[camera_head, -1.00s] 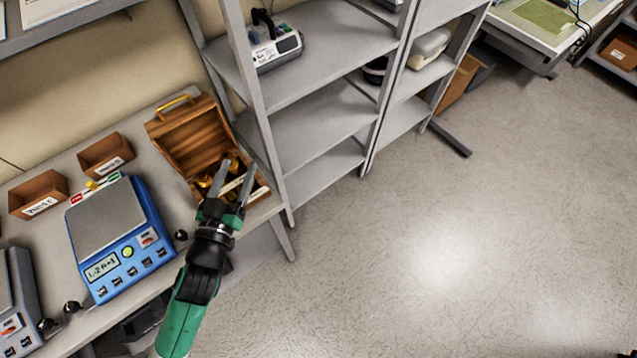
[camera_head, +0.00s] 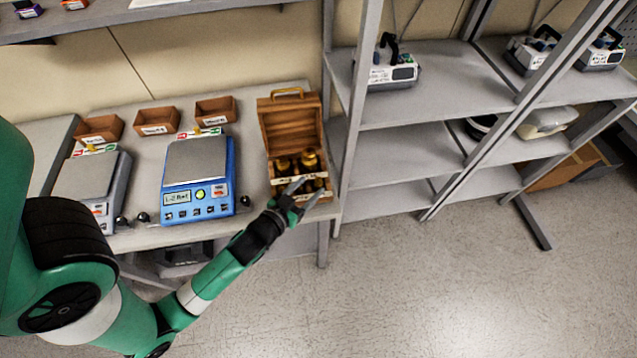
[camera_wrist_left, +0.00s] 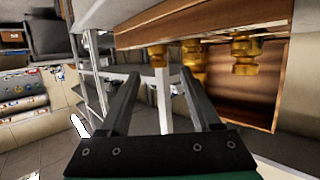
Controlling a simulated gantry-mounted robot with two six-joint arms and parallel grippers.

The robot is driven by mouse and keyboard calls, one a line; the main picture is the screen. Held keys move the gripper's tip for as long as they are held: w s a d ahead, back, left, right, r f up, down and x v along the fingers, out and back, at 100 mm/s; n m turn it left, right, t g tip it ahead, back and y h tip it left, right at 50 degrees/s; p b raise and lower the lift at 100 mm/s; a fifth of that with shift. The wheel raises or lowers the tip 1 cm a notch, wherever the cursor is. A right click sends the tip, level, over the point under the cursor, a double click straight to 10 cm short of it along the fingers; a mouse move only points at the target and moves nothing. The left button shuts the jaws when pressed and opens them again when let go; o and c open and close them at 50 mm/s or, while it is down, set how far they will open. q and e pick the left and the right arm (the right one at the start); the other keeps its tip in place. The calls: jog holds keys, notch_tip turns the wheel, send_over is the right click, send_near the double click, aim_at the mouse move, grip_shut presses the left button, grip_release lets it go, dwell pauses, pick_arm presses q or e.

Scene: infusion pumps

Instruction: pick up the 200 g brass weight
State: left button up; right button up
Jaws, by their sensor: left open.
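Several brass weights (camera_head: 309,160) stand in an open wooden box (camera_head: 290,129) near the right end of the bench. I cannot read any marking that tells which one is the 200 g weight. The brass weights (camera_wrist_left: 245,55) also show in the left wrist view, with the wooden box (camera_wrist_left: 270,85) around them. My left gripper (camera_head: 306,191) is open and empty at the front edge of the box. In the left wrist view my left gripper (camera_wrist_left: 160,95) has its two fingers apart, with the weights beyond and to the right. My right gripper is not in view.
A blue scale (camera_head: 199,180) stands left of the box, and a grey scale (camera_head: 90,185) further left. Three small wooden bins (camera_head: 157,121) line the back of the bench. A grey shelf unit (camera_head: 440,95) stands close on the right. Floor at lower right is clear.

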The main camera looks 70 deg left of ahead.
aim_at(318, 181)
pick_arm(q)
jog(key=x, duration=0.5)
jog(key=shift+w+f+b, duration=0.1)
jog(key=shift+f+b, duration=0.05)
jog(key=shift+b, duration=0.25)
jog(key=shift+c, duration=0.2)
grip_shut()
